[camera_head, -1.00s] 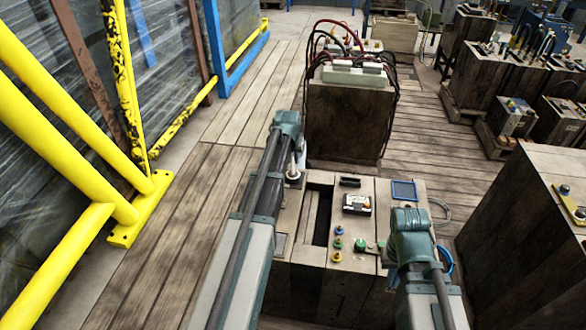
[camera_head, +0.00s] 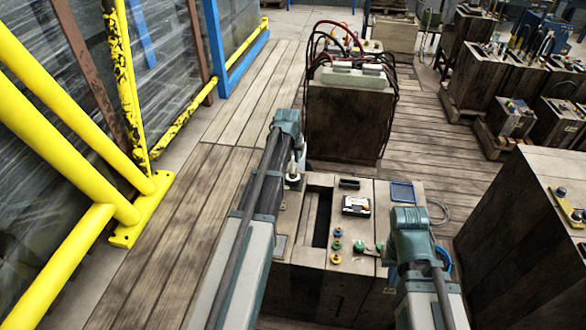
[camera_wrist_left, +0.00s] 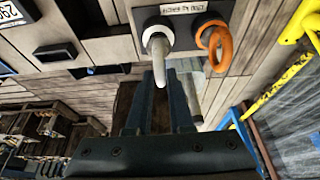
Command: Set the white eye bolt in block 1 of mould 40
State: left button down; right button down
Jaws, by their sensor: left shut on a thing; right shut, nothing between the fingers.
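The white eye bolt (camera_wrist_left: 158,48) is at the tips of my left gripper (camera_wrist_left: 160,80), which is shut on its ring. Its foot is at a dark round collar beside an orange eye bolt (camera_wrist_left: 220,48); I cannot tell whether it is fully seated. In the head view the white eye bolt (camera_head: 293,168) is upright at the left edge of the mould (camera_head: 320,278), partly behind my left arm. A mark like a 1 shows on the mould's front. My right gripper (camera_head: 386,250) is shut and empty over the mould's right side, its fingers mostly hidden.
Green, blue and yellow fittings and a small device (camera_head: 356,205) are on the mould top, beside a dark slot (camera_head: 321,220). A block with red hoses (camera_head: 345,115) stands behind. Yellow rails (camera_head: 60,130) stand at left, and another large block (camera_head: 520,220) at right.

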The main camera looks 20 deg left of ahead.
pick_arm(q)
jog(key=shift+r+p, duration=1)
jog(key=shift+r, duration=0.2)
jog(key=shift+d, duration=0.1)
